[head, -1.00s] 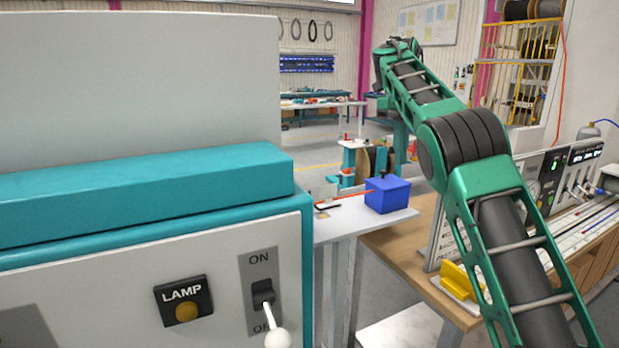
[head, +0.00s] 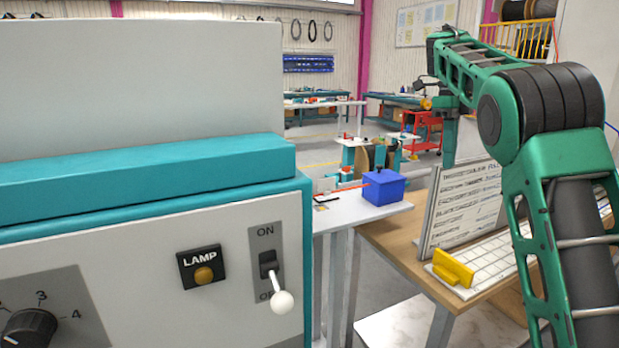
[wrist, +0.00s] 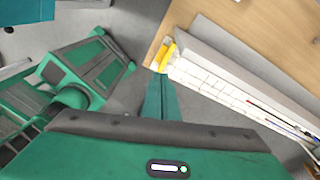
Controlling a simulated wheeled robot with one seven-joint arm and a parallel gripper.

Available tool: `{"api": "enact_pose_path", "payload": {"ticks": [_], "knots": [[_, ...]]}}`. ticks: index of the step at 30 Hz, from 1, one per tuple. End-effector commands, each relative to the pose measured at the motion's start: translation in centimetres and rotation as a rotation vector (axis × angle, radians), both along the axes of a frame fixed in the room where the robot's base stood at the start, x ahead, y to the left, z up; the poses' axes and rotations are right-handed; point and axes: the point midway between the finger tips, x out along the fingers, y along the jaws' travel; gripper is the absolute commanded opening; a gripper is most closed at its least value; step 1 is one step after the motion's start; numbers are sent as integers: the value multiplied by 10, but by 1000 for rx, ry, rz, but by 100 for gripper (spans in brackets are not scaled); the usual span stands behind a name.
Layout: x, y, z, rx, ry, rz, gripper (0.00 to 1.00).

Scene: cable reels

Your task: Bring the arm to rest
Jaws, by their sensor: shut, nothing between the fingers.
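My arm (head: 560,150) rises at the right of the head view, bends at a dark ribbed elbow joint and reaches away to the back. Its far end hangs down behind the white lettered board, so the fingers are not clear there. In the wrist view my gripper (wrist: 163,92) shows as two green fingers pressed together, with nothing between them. They appear above the floor near the table corner, by the yellow holder (wrist: 168,54); whether they touch it I cannot tell.
A teal-and-grey machine panel (head: 120,260) with a lamp button (head: 203,268) and a white-tipped ON/OFF lever (head: 281,300) fills the left. A blue box (head: 384,188) stands on a white table. The lettered board (head: 465,205) and yellow holder (head: 453,268) stand on the wooden table.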

Motion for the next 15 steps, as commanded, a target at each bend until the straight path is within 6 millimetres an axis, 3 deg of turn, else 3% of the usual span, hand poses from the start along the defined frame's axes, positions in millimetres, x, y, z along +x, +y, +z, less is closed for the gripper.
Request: {"api": "enact_pose_path", "payload": {"ticks": [6, 15], "knots": [[-69, -62, -6, 40, 17, 270, 0], [-185, -110, -45, 100, 20, 727, 0]]}}
